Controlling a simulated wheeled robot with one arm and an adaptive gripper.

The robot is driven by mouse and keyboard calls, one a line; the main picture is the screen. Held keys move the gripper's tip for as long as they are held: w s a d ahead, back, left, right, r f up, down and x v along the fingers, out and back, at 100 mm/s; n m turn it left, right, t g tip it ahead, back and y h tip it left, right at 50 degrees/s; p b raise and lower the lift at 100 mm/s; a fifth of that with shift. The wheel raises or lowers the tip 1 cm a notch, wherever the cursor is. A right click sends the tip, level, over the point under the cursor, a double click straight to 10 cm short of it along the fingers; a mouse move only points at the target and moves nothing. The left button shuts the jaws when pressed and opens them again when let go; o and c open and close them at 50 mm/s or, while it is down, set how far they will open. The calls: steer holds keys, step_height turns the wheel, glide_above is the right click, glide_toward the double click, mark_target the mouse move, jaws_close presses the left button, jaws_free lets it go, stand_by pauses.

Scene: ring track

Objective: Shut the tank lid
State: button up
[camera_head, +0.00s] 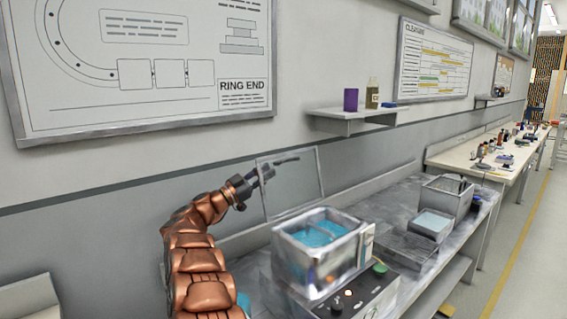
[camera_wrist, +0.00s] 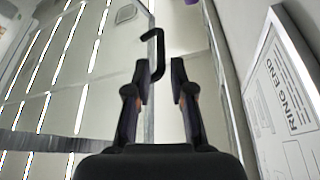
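The tank (camera_head: 318,262) is a metal box with blue liquid in it, standing on the grey bench. Its lid (camera_head: 304,182) stands open, a thin, pale, upright panel at the tank's back edge. My gripper (camera_head: 266,172) is raised in front of the lid's upper left part. In the wrist view my gripper (camera_wrist: 160,80) has its two fingers apart. The lid's edge (camera_wrist: 150,110) runs behind the fingers.
A control box (camera_head: 352,298) with knobs sits in front of the tank. Metal trays (camera_head: 405,248) and another metal container (camera_head: 447,195) stand to the right. A wall shelf (camera_head: 350,114) holds a purple cup and a bottle above. The floor (camera_head: 510,270) at right is clear.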

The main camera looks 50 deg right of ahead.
mark_target(283, 161)
steer(key=p+x, duration=0.1)
steer(key=x, duration=0.6)
steer(key=shift+d+r, duration=0.1)
steer(key=shift+d, duration=0.05)
jaws_close()
stand_by(0.4)
